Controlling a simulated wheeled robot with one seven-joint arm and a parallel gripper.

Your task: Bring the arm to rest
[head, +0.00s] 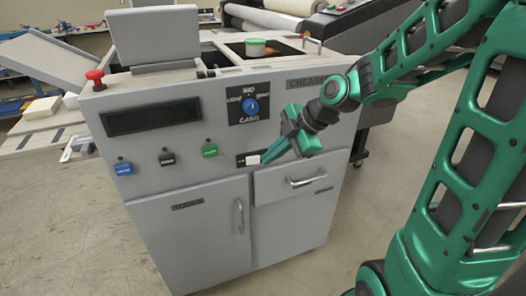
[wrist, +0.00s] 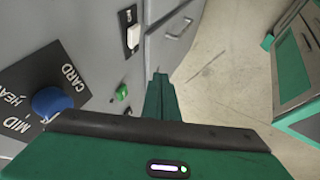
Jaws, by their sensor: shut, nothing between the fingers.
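My green arm comes in from the right in the head view. My gripper (head: 267,158) is shut and empty, with its fingers pointing down and left close to the front panel of the grey creaser machine (head: 180,190). Its tips overlap the area beside a small white rocker switch (head: 253,160); I cannot tell whether they touch the panel. In the wrist view the closed green fingers (wrist: 160,78) point toward the machine's lower front, with the white switch (wrist: 133,37) and a green button (wrist: 122,92) to their left.
A drawer handle (head: 307,181) sticks out below my gripper. Open floor (head: 385,180) lies to the right.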

